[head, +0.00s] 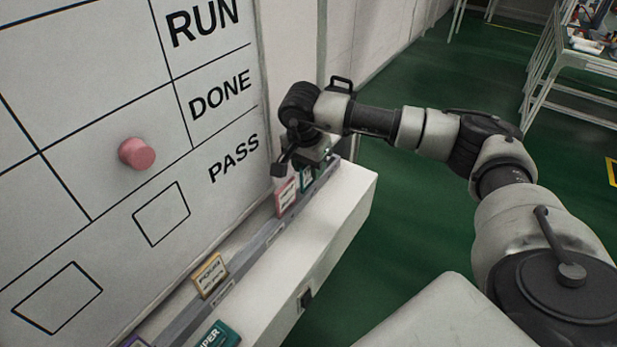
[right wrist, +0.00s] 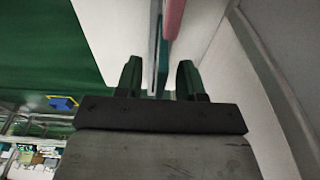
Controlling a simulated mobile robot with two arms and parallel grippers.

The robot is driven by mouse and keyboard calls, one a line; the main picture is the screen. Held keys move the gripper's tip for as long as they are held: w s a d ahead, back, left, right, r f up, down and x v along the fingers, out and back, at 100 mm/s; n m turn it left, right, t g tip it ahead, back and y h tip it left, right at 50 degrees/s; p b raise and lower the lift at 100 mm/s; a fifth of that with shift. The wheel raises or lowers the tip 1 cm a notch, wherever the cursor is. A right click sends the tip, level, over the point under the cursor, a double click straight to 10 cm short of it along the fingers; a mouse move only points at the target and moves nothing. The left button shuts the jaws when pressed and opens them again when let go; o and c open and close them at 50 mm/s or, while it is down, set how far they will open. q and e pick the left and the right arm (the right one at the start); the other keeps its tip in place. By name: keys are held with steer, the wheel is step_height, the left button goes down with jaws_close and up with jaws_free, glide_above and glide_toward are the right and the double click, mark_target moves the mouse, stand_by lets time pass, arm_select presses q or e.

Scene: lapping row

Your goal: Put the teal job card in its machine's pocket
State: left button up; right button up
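A teal card (head: 307,179) stands in the slotted rail at the far end of the ledge, just beyond a pink card (head: 286,197). My right gripper (head: 306,160) is over the teal card, pointing down. In the right wrist view, the fingers of my right gripper (right wrist: 158,80) are apart, with the teal card (right wrist: 164,50) seen edge-on between them and gaps showing at the sides. The pink card (right wrist: 174,18) is close beside it. My left gripper is out of view.
The white ledge (head: 330,215) runs below a whiteboard (head: 70,80) marked RUN, DONE and PASS, with a red knob (head: 137,153). A tan card (head: 210,274) and a purple card (head: 136,342) are also in the rail. Green floor lies open to the right.

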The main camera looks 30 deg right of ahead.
jaws_close()
steer(key=shift+r, duration=0.15)
